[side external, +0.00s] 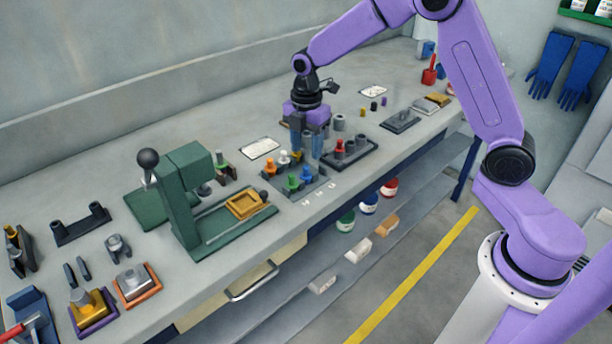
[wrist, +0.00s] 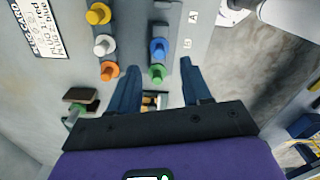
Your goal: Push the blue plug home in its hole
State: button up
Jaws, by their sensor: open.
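The blue plug (wrist: 158,48) stands in a grey block (wrist: 131,30); it also shows in the side external view (side external: 306,173), close to my gripper's fingertips. How deep it sits in its hole cannot be told. Yellow (wrist: 98,13), white (wrist: 103,46) and orange (wrist: 109,71) plugs form another row. My gripper (wrist: 160,65) is open and empty, pointing down over the block (side external: 309,156). In the wrist view the green plug lies between the fingertips and the blue plug just beyond them.
A dark rack (side external: 350,156) with a red part and grey cylinders stands right of the block. A green press (side external: 190,190) stands to the left. A printed card (side external: 259,149) lies behind. The bench's front edge is close to the block.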

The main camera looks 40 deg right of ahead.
aim_at(306, 167)
jog(key=shift+f, duration=2.8)
grip_shut()
